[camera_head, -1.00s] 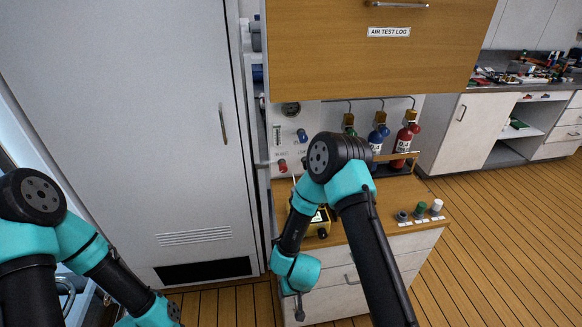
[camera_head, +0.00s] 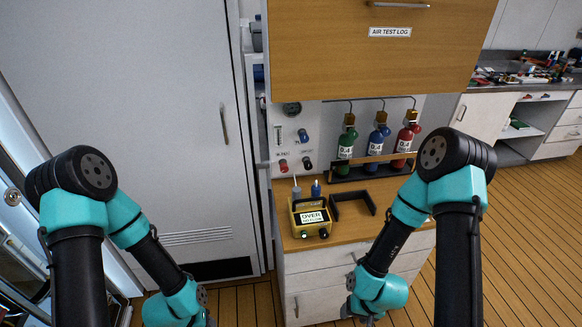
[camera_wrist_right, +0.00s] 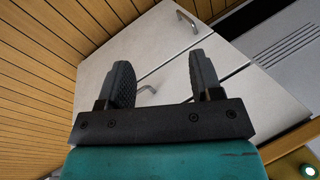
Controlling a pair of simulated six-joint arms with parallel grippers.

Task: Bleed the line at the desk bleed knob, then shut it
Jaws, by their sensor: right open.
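On the desk (camera_head: 292,240), the knobs that stood near its front right edge a second ago are hidden behind my right arm in the head view. A green knob with a white top (camera_wrist_right: 308,170) shows at the lower right corner of the right wrist view. I cannot read which knob is the bleed knob. My right gripper (camera_wrist_right: 158,80) is open and empty, in front of the drawer fronts (camera_wrist_right: 165,70) and below the desk top. My left arm reaches down to the lower edge of the head view; its gripper is out of view.
A yellow meter (camera_head: 311,217) reading "OVER" stands on the desk beside a black bracket (camera_head: 353,203). Green (camera_head: 346,140), blue (camera_head: 378,138) and red (camera_head: 407,137) cylinders stand behind a rail. The wall panel has a blue (camera_head: 303,135), a red (camera_head: 283,166) and a black knob (camera_head: 307,163).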

